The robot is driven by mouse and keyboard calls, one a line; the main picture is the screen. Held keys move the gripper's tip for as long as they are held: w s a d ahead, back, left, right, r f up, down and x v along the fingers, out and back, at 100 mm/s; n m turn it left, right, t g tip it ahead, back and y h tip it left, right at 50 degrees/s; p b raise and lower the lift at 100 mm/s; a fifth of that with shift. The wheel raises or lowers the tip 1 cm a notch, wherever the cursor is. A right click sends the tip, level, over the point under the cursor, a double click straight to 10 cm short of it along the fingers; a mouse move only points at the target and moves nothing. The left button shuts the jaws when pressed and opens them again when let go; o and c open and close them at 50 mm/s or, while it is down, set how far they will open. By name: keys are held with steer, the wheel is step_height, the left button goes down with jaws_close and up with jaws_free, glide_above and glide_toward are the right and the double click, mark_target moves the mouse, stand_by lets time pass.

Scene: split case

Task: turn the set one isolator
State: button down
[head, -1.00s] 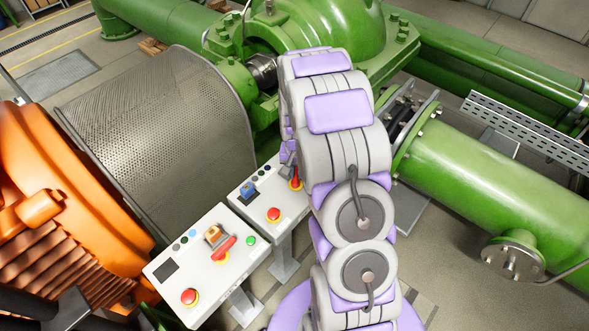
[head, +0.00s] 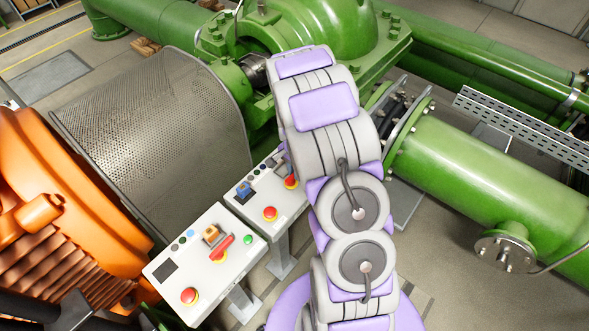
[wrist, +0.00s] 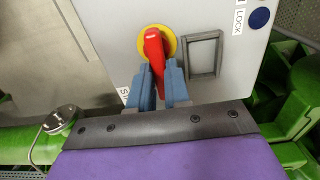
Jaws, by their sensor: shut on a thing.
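In the wrist view a red isolator handle (wrist: 155,52) stands on a round yellow plate (wrist: 169,35) on a pale grey panel (wrist: 110,25). My gripper (wrist: 160,82) has its two blue-grey fingers on either side of the handle and is shut on it. The handle points nearly straight up and down in this view. In the head view the far control box (head: 254,207) carries a red handle (head: 291,182), partly behind my arm; my gripper is hidden there. The set label is mostly covered, so I cannot read its number.
A nearer control box (head: 200,272) has its own red handle (head: 222,249) and a red stop button (head: 189,295). The far box has a red stop button (head: 270,213) and a blue block (head: 243,189). A perforated guard (head: 150,130) stands behind; a green pipe (head: 490,175) lies right.

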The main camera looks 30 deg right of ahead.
stand_by(0.3)
steer(key=c, duration=1.1)
jaws_free()
step_height(320, 180, up, 17)
steer(key=shift+w+r+p, duration=0.1)
steer(key=shift+r+p, duration=0.1)
steer(key=shift+p, duration=0.1)
steer(key=s+a+r+n+b, duration=0.4)
steer(key=s+a+n, duration=0.2)
steer(key=s+a, duration=0.6)
steer(key=s+a+f+n+b, duration=0.1)
steer(key=s+n, duration=0.1)
steer(key=s, duration=0.4)
steer(key=s+a+f+n+g+b, duration=0.1)
steer(key=s+a+n, duration=0.1)
steer(key=s, duration=0.5)
steer(key=s+a+f+n+b, duration=0.1)
steer(key=s+n+b, duration=0.1)
steer(key=s+n, duration=0.2)
steer(key=shift+s+a+g, duration=0.15)
steer(key=shift+s+g, duration=0.05)
steer(key=shift+s, duration=0.45)
steer(key=shift+s+a+g, duration=0.1)
steer(key=shift+s+g, duration=0.1)
steer(key=shift+s, duration=0.45)
